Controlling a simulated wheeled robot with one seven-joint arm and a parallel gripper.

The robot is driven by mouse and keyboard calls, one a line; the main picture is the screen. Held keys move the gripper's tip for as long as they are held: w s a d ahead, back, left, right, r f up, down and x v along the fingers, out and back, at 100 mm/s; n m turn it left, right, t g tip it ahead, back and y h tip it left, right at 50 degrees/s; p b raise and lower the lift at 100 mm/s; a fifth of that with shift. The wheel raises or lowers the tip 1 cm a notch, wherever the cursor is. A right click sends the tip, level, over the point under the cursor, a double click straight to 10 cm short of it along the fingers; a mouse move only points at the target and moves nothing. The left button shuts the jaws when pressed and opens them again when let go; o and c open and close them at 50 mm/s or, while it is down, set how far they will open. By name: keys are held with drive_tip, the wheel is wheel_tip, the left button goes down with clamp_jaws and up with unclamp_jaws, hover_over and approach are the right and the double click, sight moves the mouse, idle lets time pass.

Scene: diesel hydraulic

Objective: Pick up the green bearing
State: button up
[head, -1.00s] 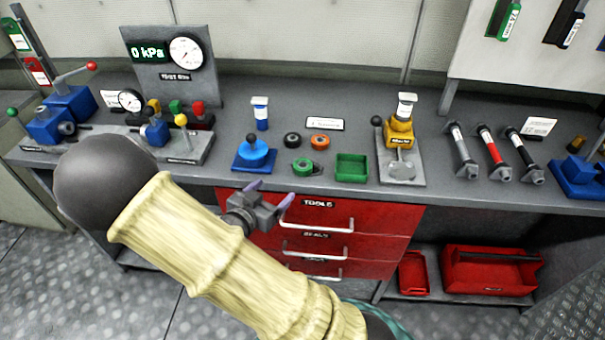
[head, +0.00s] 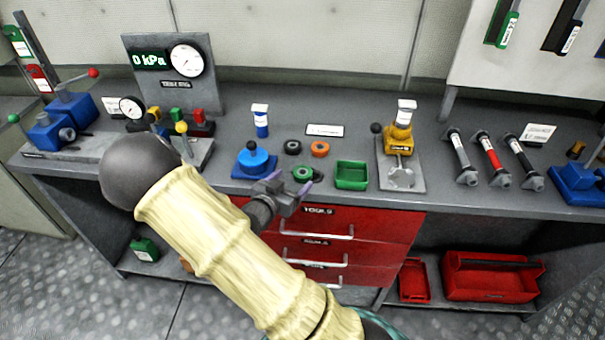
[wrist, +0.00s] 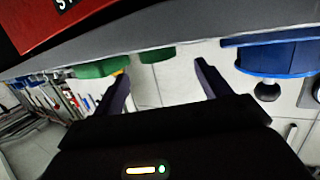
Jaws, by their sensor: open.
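The green bearing (head: 302,172) is a small green ring with a dark centre, lying on the grey bench near its front edge. The fingers of my gripper (head: 290,184) are open and empty, just in front of it at the bench edge, and partly overlap it in the head view. In the wrist view the open fingers (wrist: 165,82) have a gap between them, with a green shape that seems to be the bearing (wrist: 157,54) beyond, near the bench edge. I see no contact.
A green tray (head: 351,175) stands right of the bearing. A black ring (head: 292,147) and an orange ring (head: 320,149) lie behind it. A blue fixture (head: 255,161) stands to the left. Red drawers (head: 370,238) are below the bench edge.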

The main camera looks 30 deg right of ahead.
sight(302, 173)
drive_tip(key=shift+x, duration=1.6)
drive_tip(key=shift+d, duration=0.1)
drive_tip(key=p+x, duration=0.1)
drive_tip(key=x, duration=0.4)
drive_tip(key=shift+f, duration=0.15)
drive_tip(key=c, duration=1.1)
